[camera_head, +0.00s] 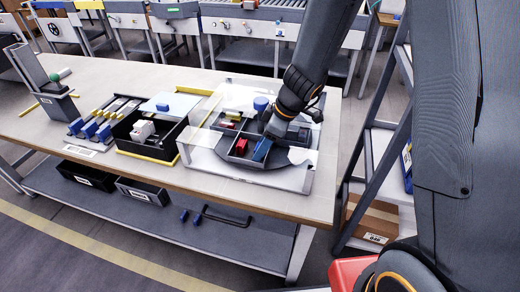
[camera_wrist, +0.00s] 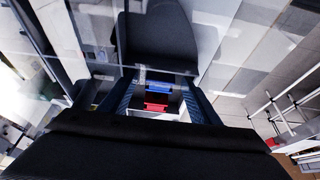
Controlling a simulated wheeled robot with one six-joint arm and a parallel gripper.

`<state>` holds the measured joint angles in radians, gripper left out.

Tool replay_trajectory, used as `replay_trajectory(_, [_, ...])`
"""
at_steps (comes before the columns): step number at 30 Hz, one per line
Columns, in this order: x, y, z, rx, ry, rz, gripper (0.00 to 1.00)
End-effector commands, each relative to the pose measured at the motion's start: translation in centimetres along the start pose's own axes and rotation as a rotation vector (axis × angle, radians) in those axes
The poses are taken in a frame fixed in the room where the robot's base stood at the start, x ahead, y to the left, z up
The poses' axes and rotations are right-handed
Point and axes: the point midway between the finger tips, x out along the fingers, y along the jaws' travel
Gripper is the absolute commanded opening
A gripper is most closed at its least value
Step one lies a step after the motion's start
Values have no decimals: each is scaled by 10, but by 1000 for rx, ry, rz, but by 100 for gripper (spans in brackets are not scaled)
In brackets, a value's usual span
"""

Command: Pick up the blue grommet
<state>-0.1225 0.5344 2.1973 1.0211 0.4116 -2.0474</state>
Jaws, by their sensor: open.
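A small blue piece, which I take for the blue grommet (camera_wrist: 172,87), shows between my fingers in the wrist view. A red piece (camera_wrist: 155,106) sits beside it, nearer my palm in the picture. In the head view, my gripper (camera_head: 272,143) reaches down over the right part of a round dark divided tray (camera_head: 236,160), and it hides part of that tray. In the wrist view, my gripper (camera_wrist: 162,93) is open, with a finger on each side of the pieces. I cannot tell whether either finger touches them.
A blue round knob-like thing (camera_head: 261,103) stands behind the tray. A red block (camera_head: 241,146) lies in a tray compartment. A black bin (camera_head: 150,150) and a rack of blue-ended items (camera_head: 95,128) stand to the left. A dark shelf frame (camera_head: 375,150) stands right of the table.

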Motion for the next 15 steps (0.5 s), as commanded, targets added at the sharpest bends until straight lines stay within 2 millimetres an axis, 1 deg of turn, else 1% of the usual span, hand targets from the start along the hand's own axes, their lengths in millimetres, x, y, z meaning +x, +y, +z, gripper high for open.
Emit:
replay_trajectory(8, [3,0,0,-1,0,1,56])
replay_trajectory(9, [3,0,0,-1,0,1,53])
replay_trajectory(11, [3,0,0,-1,0,1,43])
replay_trajectory(15, [3,0,0,-1,0,1,19])
